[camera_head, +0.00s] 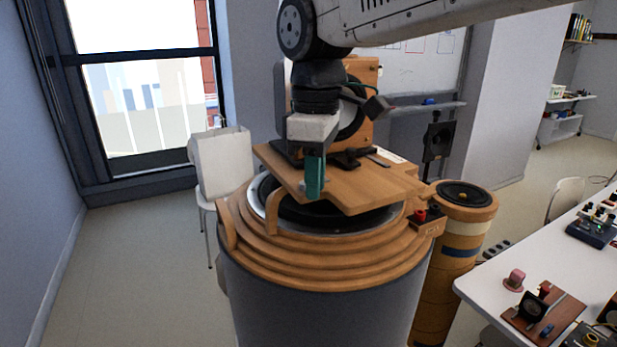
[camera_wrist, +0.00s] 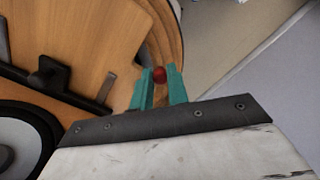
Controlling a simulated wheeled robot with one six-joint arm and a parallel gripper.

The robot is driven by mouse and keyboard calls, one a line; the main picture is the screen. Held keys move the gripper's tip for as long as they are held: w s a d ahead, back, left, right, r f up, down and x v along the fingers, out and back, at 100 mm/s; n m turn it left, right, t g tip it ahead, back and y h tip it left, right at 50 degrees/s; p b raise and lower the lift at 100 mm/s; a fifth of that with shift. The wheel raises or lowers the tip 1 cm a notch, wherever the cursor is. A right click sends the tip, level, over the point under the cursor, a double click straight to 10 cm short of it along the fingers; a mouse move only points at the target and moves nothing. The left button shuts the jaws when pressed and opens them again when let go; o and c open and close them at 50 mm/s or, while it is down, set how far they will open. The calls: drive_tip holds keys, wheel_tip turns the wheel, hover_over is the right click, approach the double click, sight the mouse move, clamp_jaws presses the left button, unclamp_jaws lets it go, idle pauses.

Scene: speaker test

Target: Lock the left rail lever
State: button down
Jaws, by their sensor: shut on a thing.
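My gripper (camera_head: 315,178) points down at the front left of the wooden platform (camera_head: 362,194), its teal fingers by the platform's edge. In the wrist view, my gripper's fingers (camera_wrist: 160,84) are closed around a small round red knob (camera_wrist: 159,76). Any lever arm under the knob is hidden, so I cannot tell the left rail lever's angle. A dark rail (camera_wrist: 40,85) lies on the wood in the wrist view. A wooden speaker panel (camera_head: 366,72) stands upright on the platform, partly hidden by my arm.
The platform sits on a large round drum with stepped wooden rings (camera_head: 330,262). A narrower wooden cylinder (camera_head: 468,213) stands close at the right. A white table (camera_head: 510,262) with small parts is at the lower right. The floor at left is clear.

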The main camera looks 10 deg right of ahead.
drive_tip(key=shift+d+f+n, duration=0.1)
drive_tip(key=shift+d+n, duration=0.1)
drive_tip(key=shift+n, duration=0.3)
drive_tip(key=c, duration=1.4)
unclamp_jaws()
drive_tip(key=shift+o, duration=0.2)
drive_tip(key=shift+d, duration=0.1)
wheel_tip(320, 180, up, 8)
drive_tip(key=shift+f, duration=0.1)
